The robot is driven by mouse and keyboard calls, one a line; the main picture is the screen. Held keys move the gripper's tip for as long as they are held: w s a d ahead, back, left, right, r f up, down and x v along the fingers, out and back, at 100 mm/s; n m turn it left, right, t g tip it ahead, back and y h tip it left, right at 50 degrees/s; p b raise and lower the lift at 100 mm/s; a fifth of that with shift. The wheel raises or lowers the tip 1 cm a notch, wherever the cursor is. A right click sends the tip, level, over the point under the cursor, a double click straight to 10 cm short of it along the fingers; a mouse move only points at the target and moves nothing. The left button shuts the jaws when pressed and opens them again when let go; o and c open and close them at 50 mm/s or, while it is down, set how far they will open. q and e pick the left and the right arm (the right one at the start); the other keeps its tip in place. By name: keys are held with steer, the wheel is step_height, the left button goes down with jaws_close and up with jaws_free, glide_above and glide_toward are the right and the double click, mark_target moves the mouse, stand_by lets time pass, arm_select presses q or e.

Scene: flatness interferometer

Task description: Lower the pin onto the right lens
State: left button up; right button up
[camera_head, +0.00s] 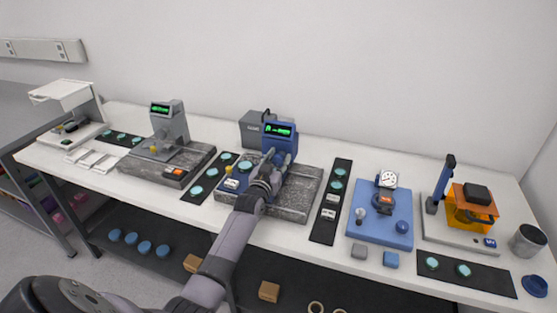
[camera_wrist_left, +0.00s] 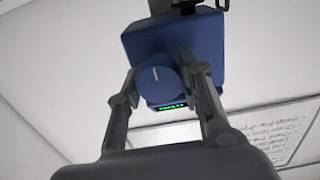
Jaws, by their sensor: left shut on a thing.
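My left gripper (camera_head: 268,163) is at the front of the blue measuring instrument (camera_head: 281,139), which stands on a grey stone base. In the left wrist view my left gripper (camera_wrist_left: 158,72) has its fingers on both sides of a round blue knob (camera_wrist_left: 160,82), shut on it. The knob is on the instrument's blue head (camera_wrist_left: 145,45), beside its green display. My right gripper is in neither view.
A grey instrument (camera_head: 169,127) stands to the left. Dark mats with teal lenses flank the blue instrument, including the right mat (camera_head: 322,232). A blue plate (camera_head: 367,234) with a dial gauge (camera_head: 387,179) and an orange device (camera_head: 464,212) stand farther right.

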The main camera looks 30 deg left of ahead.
arm_select(q)
steer(key=shift+c, duration=0.9)
steer(key=n, duration=0.5)
steer(key=shift+a+n, duration=0.1)
steer(key=shift+n, duration=0.2)
steer(key=n+b, duration=0.1)
steer(key=n, duration=0.4)
steer(key=shift+f, duration=0.15)
steer(key=n, duration=0.5)
steer(key=shift+a+f+n, duration=0.1)
steer(key=shift+n, duration=0.3)
steer(key=shift+f+n, duration=0.1)
steer(key=shift+n, duration=2)
